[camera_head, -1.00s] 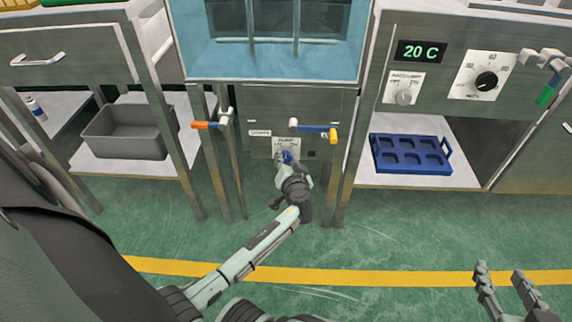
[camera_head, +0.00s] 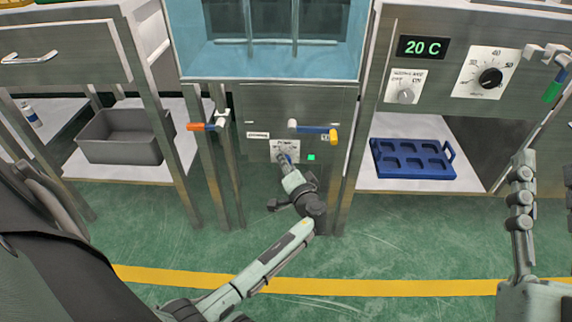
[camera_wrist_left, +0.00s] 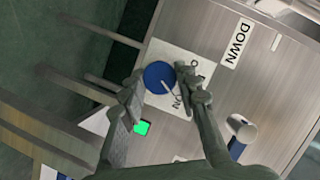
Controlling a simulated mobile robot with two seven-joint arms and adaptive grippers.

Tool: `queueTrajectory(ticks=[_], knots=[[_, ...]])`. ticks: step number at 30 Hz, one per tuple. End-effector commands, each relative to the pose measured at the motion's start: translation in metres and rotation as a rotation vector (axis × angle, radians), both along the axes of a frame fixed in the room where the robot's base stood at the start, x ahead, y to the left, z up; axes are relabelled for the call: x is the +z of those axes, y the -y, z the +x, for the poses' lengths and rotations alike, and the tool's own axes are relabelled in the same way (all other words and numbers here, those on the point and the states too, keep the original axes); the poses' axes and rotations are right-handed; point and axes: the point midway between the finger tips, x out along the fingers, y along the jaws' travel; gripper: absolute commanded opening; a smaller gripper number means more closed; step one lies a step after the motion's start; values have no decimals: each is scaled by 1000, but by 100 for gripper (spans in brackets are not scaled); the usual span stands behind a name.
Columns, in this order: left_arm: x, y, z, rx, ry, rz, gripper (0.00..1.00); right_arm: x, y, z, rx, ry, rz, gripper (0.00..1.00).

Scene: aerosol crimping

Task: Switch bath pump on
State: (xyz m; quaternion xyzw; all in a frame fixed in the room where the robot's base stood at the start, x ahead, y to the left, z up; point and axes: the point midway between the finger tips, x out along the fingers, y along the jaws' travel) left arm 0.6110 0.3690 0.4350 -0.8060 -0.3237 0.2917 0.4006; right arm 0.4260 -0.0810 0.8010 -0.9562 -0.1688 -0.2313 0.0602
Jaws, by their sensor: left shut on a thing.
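The pump switch is a round blue knob (camera_wrist_left: 159,77) on a white label plate (camera_wrist_left: 188,60). It sits on the steel front panel below the bath. In the left wrist view its white pointer line points towards the word ON. My left gripper (camera_head: 286,160) is at the knob, and the left wrist view shows its fingers (camera_wrist_left: 158,84) shut on the knob from both sides. A green indicator (camera_head: 311,157) is lit beside the plate and also shows in the left wrist view (camera_wrist_left: 142,127). My right gripper (camera_head: 522,180) is raised at the right, away from the panel, its fingers overlapping.
A blue-and-yellow valve handle (camera_head: 318,130) projects just above the switch, and an orange one (camera_head: 200,127) is to its left. The water bath (camera_head: 275,62) is above. A grey bin (camera_head: 122,135) and blue tray (camera_head: 412,160) sit on side shelves.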

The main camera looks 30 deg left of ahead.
Motion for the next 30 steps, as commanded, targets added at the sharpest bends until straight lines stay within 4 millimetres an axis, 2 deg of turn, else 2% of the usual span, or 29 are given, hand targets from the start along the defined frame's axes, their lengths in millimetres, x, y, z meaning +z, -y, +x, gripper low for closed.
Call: queueTrajectory(ticks=[8, 9, 14, 23, 30], knots=[[1, 0, 1, -2, 2, 3, 2, 0, 0, 0, 0, 0, 0, 40], [1, 0, 1, -2, 1, 2, 34, 0, 0, 0, 0, 0, 0, 40], [1, 0, 1, -1, 1, 2, 53, 0, 0, 0, 0, 0, 0, 40], [0, 2, -1, -1, 0, 0, 53, -1, 0, 1, -1, -5, -2, 40], [6, 27, -21, -2, 0, -3, 53, -1, 0, 0, 0, -3, -2, 40]])
